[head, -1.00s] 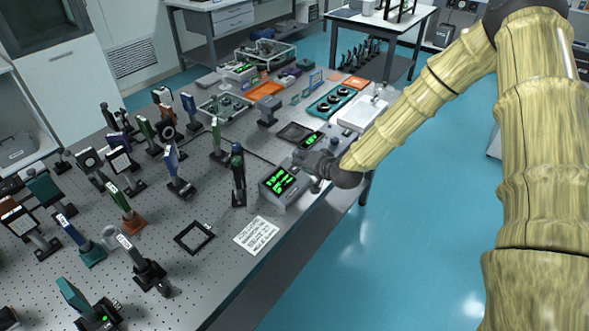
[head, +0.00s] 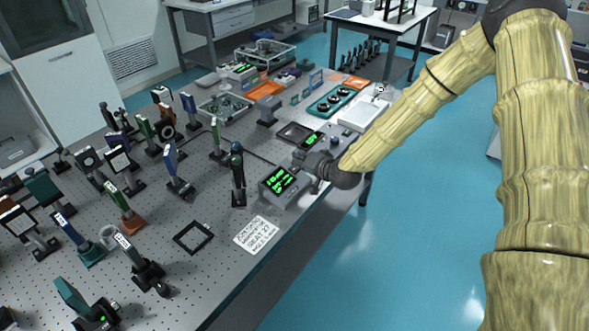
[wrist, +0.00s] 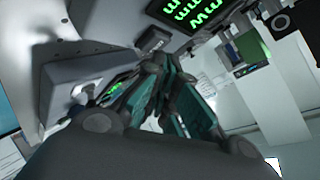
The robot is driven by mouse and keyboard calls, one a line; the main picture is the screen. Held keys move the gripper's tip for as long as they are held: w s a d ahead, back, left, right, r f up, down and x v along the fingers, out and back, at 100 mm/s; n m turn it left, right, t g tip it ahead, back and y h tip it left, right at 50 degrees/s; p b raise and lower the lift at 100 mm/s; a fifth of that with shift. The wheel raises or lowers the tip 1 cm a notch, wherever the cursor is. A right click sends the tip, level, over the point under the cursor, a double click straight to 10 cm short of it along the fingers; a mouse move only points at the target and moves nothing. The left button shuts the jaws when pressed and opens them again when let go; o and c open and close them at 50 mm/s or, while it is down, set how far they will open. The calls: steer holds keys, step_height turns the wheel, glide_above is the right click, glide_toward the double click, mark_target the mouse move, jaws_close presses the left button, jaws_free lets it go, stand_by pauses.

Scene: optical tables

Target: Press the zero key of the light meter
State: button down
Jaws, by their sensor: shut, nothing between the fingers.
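A grey box-shaped meter (head: 286,187) with large green digits on its sloped dark screen stands near the right edge of the long table. A green display (wrist: 190,12) also shows at the top of the wrist view. I cannot tell for certain whether this box is the light meter, and no zero key can be read. My gripper (head: 305,160) is low beside the meter's far side, partly hidden by my wrist. In the wrist view my gripper (wrist: 157,62) is shut and empty, its fingertips near a small dark block (wrist: 152,40) on a pale surface; contact is unclear.
A second small green display (head: 313,140) stands just behind my gripper. A printed card (head: 257,235) and a black square frame (head: 193,237) lie in front of the meter. Several post-mounted optics crowd the left. Open blue floor (head: 420,240) lies to the right.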

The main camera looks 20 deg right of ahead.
steer(key=shift+w+a+f+b, duration=0.1)
steer(key=shift+f+b, duration=0.3)
stand_by(0.6)
steer(key=shift+r, duration=0.1)
stand_by(0.3)
steer(key=shift+s+d+r+p, duration=0.1)
steer(key=shift+s+r+p, duration=0.05)
steer(key=shift+r+p, duration=0.15)
steer(key=shift+s+d+r+p, duration=0.1)
steer(key=shift+r+p, duration=0.05)
steer(key=shift+r, duration=0.25)
steer(key=r+p, duration=0.1)
steer(key=s+r, duration=0.1)
steer(key=r, duration=0.1)
steer(key=d+r+p, duration=0.1)
steer(key=shift+s+r+p, duration=0.15)
steer(key=shift+r+p, duration=0.2)
stand_by(0.8)
